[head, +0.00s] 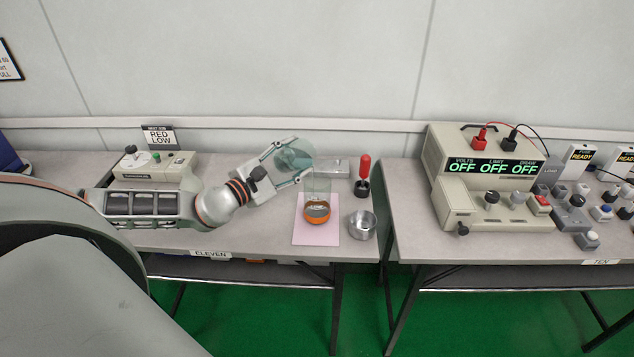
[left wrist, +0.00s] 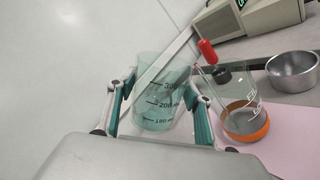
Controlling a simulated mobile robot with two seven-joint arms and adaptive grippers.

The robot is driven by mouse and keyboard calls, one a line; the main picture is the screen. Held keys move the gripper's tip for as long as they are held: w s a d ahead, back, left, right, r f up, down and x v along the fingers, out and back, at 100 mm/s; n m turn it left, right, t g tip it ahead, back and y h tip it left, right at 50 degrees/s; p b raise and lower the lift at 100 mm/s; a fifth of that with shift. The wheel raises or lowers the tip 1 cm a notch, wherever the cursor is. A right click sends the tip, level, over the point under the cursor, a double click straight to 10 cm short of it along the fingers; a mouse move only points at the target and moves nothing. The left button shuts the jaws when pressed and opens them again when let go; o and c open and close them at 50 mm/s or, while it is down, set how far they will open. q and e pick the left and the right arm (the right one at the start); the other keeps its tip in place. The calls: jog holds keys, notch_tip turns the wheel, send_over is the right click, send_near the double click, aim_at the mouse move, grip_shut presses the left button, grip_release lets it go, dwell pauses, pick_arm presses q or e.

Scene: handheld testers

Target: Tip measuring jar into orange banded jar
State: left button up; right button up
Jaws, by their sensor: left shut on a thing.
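The measuring jar (left wrist: 158,108), clear with a teal tint and dark graduation marks, is held in my left gripper (left wrist: 160,118). In the head view the measuring jar (head: 294,155) is tilted above the table, up and to the left of the orange banded jar. My left gripper (head: 285,165) is shut on it. The orange banded jar (head: 317,210) is clear glass with an orange band at its base. It stands upright on a pink mat (head: 302,238); in the left wrist view the orange banded jar (left wrist: 243,118) is just right of the gripper. My right gripper is not in view.
A metal bowl (head: 362,226) stands right of the mat. A red-handled tool (head: 363,172) stands upright behind it. A tester box (head: 165,165) is at the left. A power supply (head: 480,170) stands on the right table, past a gap.

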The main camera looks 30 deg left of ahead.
pick_arm(q)
jog(key=shift+s+d+f+m+p, duration=0.1)
jog(key=shift+d+f+m+p, duration=0.1)
jog(key=shift+m+p, duration=0.45)
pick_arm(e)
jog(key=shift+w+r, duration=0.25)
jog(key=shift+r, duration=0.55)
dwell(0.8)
pick_arm(q)
jog(key=shift+f, duration=0.15)
dwell(0.7)
